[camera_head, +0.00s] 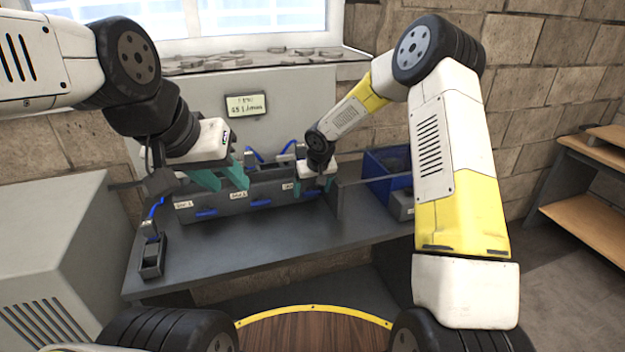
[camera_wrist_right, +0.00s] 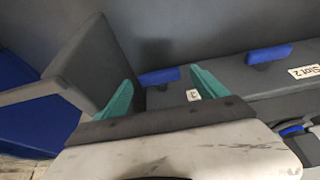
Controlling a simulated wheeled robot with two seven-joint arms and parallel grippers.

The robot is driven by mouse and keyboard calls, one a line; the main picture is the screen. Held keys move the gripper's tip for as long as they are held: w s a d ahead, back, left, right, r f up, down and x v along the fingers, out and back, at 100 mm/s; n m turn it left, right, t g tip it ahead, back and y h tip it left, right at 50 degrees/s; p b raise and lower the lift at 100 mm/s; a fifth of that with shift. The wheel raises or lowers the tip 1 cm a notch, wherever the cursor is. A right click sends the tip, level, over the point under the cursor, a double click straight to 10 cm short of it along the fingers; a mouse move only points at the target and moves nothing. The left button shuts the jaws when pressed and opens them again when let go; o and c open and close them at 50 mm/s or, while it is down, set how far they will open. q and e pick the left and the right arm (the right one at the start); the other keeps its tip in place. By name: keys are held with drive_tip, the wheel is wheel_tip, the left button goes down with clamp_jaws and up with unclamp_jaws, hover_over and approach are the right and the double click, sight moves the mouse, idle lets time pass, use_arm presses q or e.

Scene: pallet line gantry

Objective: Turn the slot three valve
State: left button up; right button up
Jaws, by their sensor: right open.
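A long grey rack (camera_head: 225,203) carries labels slot 1, slot 2 and slot 3, with a blue valve handle by each. The slot three valve (camera_head: 311,195) is the rightmost blue handle. In the right wrist view that blue handle (camera_wrist_right: 158,77) shows between my open fingers, apart from them. Its label is partly hidden by a finger. My right gripper (camera_head: 313,181) is over the rack's right end; it also shows in the right wrist view (camera_wrist_right: 163,95), empty. My left gripper (camera_head: 223,178) is open with teal fingers apart above the rack near slot 2.
The slot two handle (camera_head: 261,203) and slot one handle (camera_head: 207,213) sit along the same front face. A display (camera_head: 246,105) is on the panel behind. A blue bin (camera_head: 378,180) stands right, past a grey divider (camera_head: 352,201). A small holder (camera_head: 152,258) stands left.

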drive_tip(key=c, duration=1.4)
drive_tip(key=shift+o, duration=0.2)
drive_tip(key=shift+a, duration=0.1)
drive_tip(key=shift+s+a+n+t+h, duration=0.15)
drive_tip(key=shift+a+t+h, duration=0.1)
drive_tip(key=shift+h, duration=0.35)
drive_tip(key=shift+w+a+n+t+h, duration=0.15)
drive_tip(key=shift+t+h, duration=0.1)
drive_tip(key=shift+h, duration=0.35)
drive_tip(key=shift+s+a+f+n+t+h, duration=0.15)
drive_tip(key=shift+t+h, duration=0.1)
drive_tip(key=shift+h, duration=0.35)
drive_tip(key=shift+n+t+h, duration=0.1)
drive_tip(key=shift+t+h, duration=0.1)
drive_tip(key=shift+h, duration=0.4)
drive_tip(key=shift+s+a+f+n+t+h, duration=0.15)
drive_tip(key=shift+t+h, duration=0.1)
drive_tip(key=shift+h, duration=0.35)
drive_tip(key=shift+w+r, duration=0.1)
drive_tip(key=o, duration=1.4)
drive_tip(key=shift+c, duration=0.2)
